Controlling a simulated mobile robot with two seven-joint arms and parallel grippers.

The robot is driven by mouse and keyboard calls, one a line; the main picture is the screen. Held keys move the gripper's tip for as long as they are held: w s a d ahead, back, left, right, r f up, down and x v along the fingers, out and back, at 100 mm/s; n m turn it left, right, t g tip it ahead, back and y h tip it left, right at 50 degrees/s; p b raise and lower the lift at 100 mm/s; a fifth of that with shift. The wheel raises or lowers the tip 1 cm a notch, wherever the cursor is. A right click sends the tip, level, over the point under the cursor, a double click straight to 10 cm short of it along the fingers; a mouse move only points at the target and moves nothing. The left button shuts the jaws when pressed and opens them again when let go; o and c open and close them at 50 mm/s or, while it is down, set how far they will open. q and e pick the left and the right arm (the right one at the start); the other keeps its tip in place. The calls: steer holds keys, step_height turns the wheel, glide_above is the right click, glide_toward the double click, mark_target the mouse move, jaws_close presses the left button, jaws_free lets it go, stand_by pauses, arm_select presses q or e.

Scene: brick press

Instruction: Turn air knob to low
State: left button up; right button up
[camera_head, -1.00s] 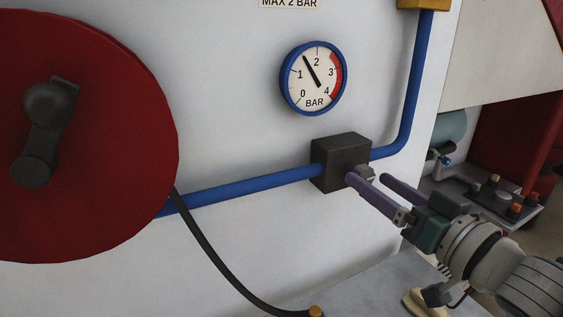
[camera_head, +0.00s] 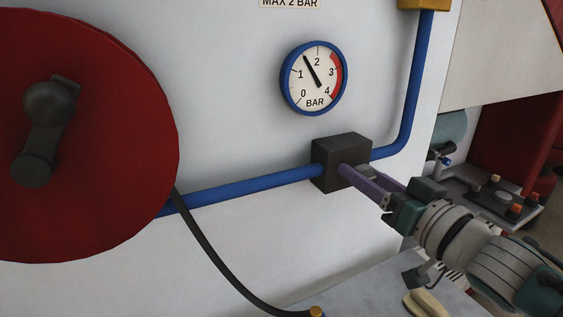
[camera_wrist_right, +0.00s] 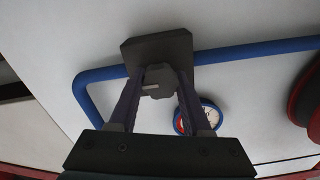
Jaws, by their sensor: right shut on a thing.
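The air knob (camera_wrist_right: 158,82) is a small grey knob with a pale mark, on the front of a dark square block (camera_head: 326,178) on the blue pipe. My right gripper (camera_head: 350,171) is at the block's front and shut on the knob. In the right wrist view the two purple fingers of the right gripper (camera_wrist_right: 158,90) sit on either side of the knob. In the head view the fingers hide the knob. The pressure gauge (camera_head: 314,78) above the block has its needle between 1 and 2 bar. My left gripper is not in view.
A large red wheel with a dark crank (camera_head: 95,140) is at the left. A blue pipe (camera_head: 250,186) runs along the white wall. A black hose (camera_head: 215,258) hangs below it. A control panel with buttons (camera_head: 495,195) is at the right.

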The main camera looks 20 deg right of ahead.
jaws_close()
steer(key=shift+n, duration=0.3)
steer(key=shift+n, duration=0.5)
steer(key=n+b, duration=0.1)
steer(key=n, duration=0.4)
steer(key=shift+a, duration=0.15)
steer(key=n+b, duration=0.1)
steer(key=n, duration=0.4)
steer(key=shift+a+n, duration=0.1)
steer(key=shift+n, duration=0.2)
steer(key=n+b, duration=0.1)
steer(key=n, duration=0.4)
steer(key=shift+n+b, duration=0.3)
steer(key=shift+n, duration=0.1)
